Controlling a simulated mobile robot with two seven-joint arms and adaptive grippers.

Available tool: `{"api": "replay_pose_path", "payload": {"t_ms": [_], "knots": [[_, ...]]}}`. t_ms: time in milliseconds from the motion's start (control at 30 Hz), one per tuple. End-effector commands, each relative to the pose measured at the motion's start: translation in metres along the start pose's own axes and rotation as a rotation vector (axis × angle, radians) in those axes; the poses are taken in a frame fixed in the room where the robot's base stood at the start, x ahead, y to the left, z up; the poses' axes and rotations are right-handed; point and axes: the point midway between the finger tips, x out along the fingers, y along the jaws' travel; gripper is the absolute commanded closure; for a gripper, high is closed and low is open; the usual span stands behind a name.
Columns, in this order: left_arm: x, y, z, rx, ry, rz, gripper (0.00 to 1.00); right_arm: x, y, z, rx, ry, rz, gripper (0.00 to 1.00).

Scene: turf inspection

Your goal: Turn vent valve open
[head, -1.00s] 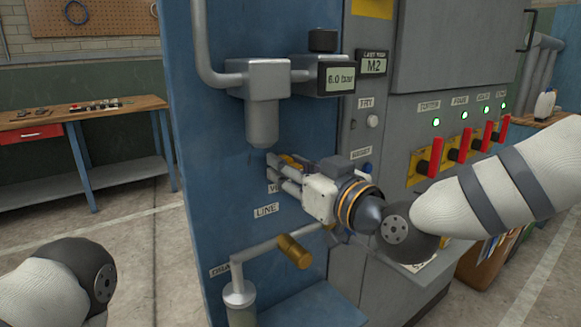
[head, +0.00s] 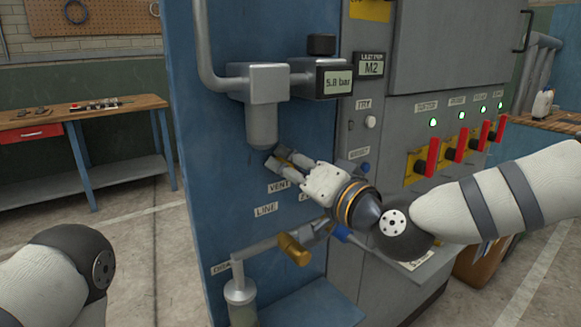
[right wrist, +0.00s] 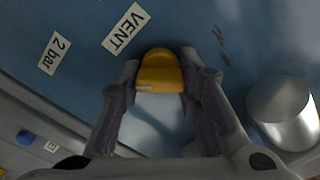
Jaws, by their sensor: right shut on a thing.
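The yellow vent valve handle (right wrist: 160,75) sits on the blue panel beside the VENT label (right wrist: 125,29). My right gripper (head: 283,159) is shut on this handle, with one finger on each side of it. In the head view, the gripper and its fingers hide most of the handle, just below the grey filter bowl (head: 261,122). The VENT label (head: 279,186) shows below the fingers. The pressure display (head: 338,82) seems to read 5.8 bar. My left gripper is out of view; only part of that arm shows at the lower left.
A brass-coloured lever (head: 294,250) on the lower pipe is under my right gripper. Red-handled switches (head: 433,156) with green lamps stand to the right, near my right forearm. A wooden workbench (head: 75,118) is at the far left, with open floor before it.

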Motion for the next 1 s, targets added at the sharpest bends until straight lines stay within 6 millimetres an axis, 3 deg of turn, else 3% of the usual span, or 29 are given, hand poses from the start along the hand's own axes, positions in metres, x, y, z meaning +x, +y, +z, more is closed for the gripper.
{"api": "replay_pose_path", "payload": {"t_ms": [600, 1000], "knots": [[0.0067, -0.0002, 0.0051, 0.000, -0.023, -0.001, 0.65, 0.0002, 0.0033, 0.0024, 0.550, -0.003, 0.003, 0.97], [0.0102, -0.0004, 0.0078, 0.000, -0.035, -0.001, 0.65, 0.0001, 0.0030, 0.0022, 0.744, -0.002, 0.002, 0.97]]}}
